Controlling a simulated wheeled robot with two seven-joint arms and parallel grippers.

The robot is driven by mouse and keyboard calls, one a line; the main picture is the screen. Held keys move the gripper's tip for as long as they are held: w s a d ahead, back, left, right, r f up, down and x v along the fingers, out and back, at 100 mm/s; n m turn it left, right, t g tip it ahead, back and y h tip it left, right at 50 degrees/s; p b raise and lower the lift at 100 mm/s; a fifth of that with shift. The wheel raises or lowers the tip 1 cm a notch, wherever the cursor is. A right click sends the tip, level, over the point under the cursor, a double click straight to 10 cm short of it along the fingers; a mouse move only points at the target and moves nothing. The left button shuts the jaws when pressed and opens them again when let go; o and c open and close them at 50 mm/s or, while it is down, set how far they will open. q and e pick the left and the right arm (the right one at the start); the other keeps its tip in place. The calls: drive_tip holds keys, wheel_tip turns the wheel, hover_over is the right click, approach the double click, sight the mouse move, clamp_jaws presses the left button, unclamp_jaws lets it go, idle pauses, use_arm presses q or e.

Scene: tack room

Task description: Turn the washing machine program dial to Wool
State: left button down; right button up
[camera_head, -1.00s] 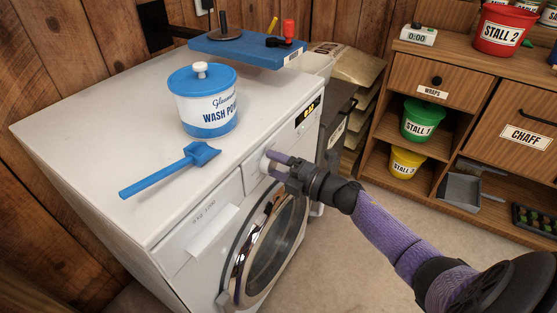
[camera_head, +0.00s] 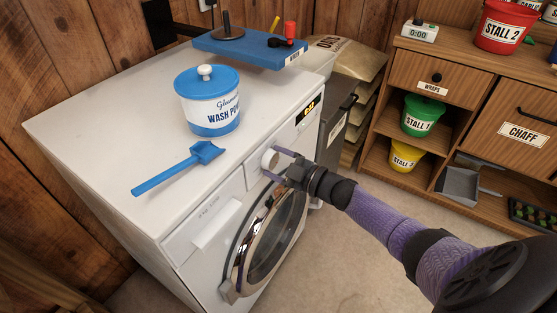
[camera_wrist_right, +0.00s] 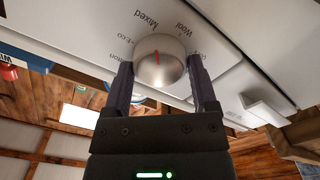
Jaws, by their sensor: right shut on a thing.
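The washing machine (camera_head: 110,130) is white, with its round glass door (camera_head: 270,240) closed. Its pale round program dial (camera_head: 269,160) sits on the front panel left of a lit display (camera_head: 307,111). My right gripper (camera_head: 277,164) is shut on the dial, one finger on each side. In the right wrist view the silver dial (camera_wrist_right: 160,72) lies between the two fingers of the gripper (camera_wrist_right: 160,80). The Wool label (camera_wrist_right: 183,28) is to the right of that. Other labels are partly hidden by the fingers.
On the machine's top stand a blue-and-white wash powder tub (camera_head: 208,105), a blue scoop (camera_head: 180,168) and a blue board (camera_head: 250,48) with small items. Wooden shelving (camera_head: 450,75) with buckets is at the right. The floor (camera_head: 340,255) before the machine is clear.

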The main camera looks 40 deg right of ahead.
drive_tip(key=m, duration=0.2)
drive_tip(key=shift+m, duration=0.4)
drive_tip(key=shift+m+p, duration=0.35)
drive_tip(key=shift+m, duration=2.25)
